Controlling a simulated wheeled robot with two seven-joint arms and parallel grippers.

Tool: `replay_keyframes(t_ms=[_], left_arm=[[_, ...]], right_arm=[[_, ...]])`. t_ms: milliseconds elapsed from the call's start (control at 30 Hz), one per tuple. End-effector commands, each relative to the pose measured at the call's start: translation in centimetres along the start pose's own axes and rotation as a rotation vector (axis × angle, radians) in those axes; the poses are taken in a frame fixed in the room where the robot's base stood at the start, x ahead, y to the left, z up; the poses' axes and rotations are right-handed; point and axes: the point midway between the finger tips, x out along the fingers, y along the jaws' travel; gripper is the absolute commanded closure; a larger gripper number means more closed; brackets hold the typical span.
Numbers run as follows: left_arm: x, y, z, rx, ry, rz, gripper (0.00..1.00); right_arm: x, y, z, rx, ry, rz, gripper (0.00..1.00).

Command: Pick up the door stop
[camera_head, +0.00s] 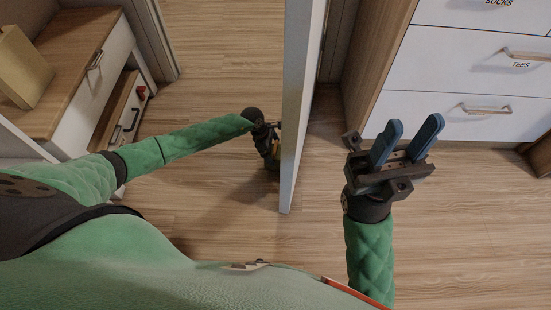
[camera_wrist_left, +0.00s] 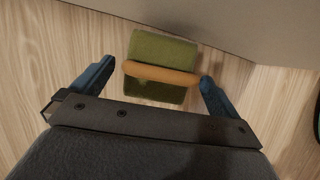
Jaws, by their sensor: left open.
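The door stop (camera_wrist_left: 162,50) is an olive-green block with an orange-tan band across it, on the wood floor in the left wrist view. My left gripper (camera_wrist_left: 157,76) is open, with its blue fingers on either side of the block. The band's ends come close to both fingertips; I cannot tell if they touch. In the head view my left gripper (camera_head: 270,150) is low, beside the door panel, and the door stop is mostly hidden there. My right gripper (camera_head: 412,128) is raised at the right of the panel, its blue fingers apart and empty.
A pale upright door panel (camera_head: 297,110) stands between my two grippers, close to the left one. White drawers (camera_head: 470,75) with handles stand at the right back. A wooden-topped cabinet (camera_head: 75,60) with a partly open drawer is at the left. Floor between is clear.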

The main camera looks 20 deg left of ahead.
Motion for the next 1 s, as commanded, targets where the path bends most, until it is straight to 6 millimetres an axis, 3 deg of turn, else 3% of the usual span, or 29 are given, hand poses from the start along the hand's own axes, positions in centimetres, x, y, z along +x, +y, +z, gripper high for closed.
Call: replay_keyframes(t_ms=[33,200,467,867,1000], left_arm=[[1.2,0.0,0.0,-0.001,0.0,-0.001,0.0],[2.9,0.1,0.0,-0.001,0.0,-0.001,0.0],[2.9,0.1,0.1,0.0,0.0,0.0,0.02],[2.9,0.1,0.1,0.0,0.0,0.0,0.8],[2.8,0.2,0.2,0.001,-0.001,0.002,0.8]], right_arm=[[-0.9,-0.1,0.1,-0.002,-0.005,-0.005,0.64],[-1.5,-0.2,0.3,-0.006,-0.018,-0.015,0.64],[-1.4,-0.2,0.3,-0.007,-0.02,-0.015,0.64],[-1.4,-0.2,0.3,-0.007,-0.018,-0.017,0.64],[-1.3,-0.2,0.3,-0.007,-0.017,-0.018,0.64]])
